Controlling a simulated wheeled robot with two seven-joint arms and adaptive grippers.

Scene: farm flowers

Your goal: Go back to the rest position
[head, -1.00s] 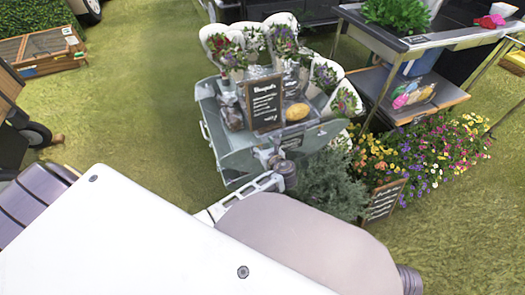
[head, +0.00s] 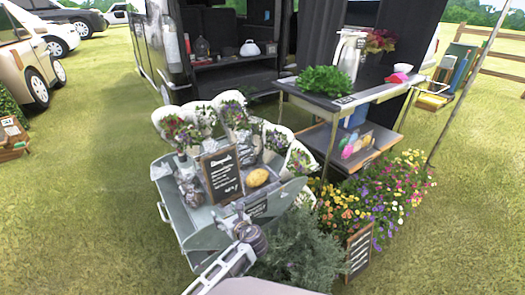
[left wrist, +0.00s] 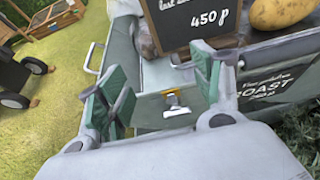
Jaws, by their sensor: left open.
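My left gripper (head: 237,222) is at the front side of the grey-green cart (head: 180,215). In the left wrist view my left gripper (left wrist: 160,88) is open, with its green-padded fingers spread and nothing between them. Behind the fingers is the cart's front panel with a small metal latch (left wrist: 174,101). A black chalkboard sign (head: 222,173) and a yellow-brown potato (head: 257,177) stand on the cart top, just beyond the gripper. Whether the fingers touch the cart, I cannot tell. My right gripper is not in view.
Wrapped bouquets (head: 235,113) stand at the cart's back. A grey-green bush (head: 300,250) and colourful flowers (head: 395,190) are to the right of the cart. A table (head: 330,105) with a leafy plant (head: 322,79) stands behind. Grass (head: 85,210) at left is open.

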